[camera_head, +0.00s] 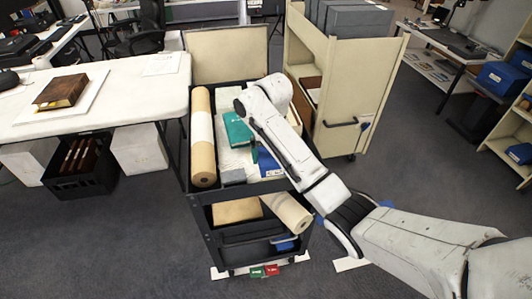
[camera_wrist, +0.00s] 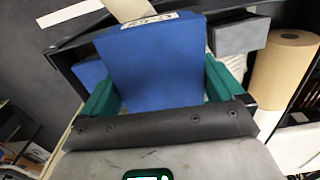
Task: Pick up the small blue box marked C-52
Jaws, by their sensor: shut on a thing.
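A blue box (camera_wrist: 155,65) with a white label on its far edge is between the two green fingers of my gripper (camera_wrist: 160,90) in the wrist view. The fingers touch its sides and are shut on it. The label's marking appears upside down and is too small to read surely. Another blue piece (camera_wrist: 90,72) shows at its left, partly hidden. In the head view my arm covers most of the gripper. Blue (camera_head: 268,165) shows beside the arm over the cart's top tray, and I cannot tell which blue box it is.
The dark cart (camera_head: 200,200) carries a brown paper roll (camera_head: 203,140), a teal box (camera_head: 237,130) and a grey box (camera_head: 233,177). A second roll (camera_head: 288,212) sticks out below. A beige cart (camera_head: 360,75) stands behind at right, a white table (camera_head: 120,100) at left.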

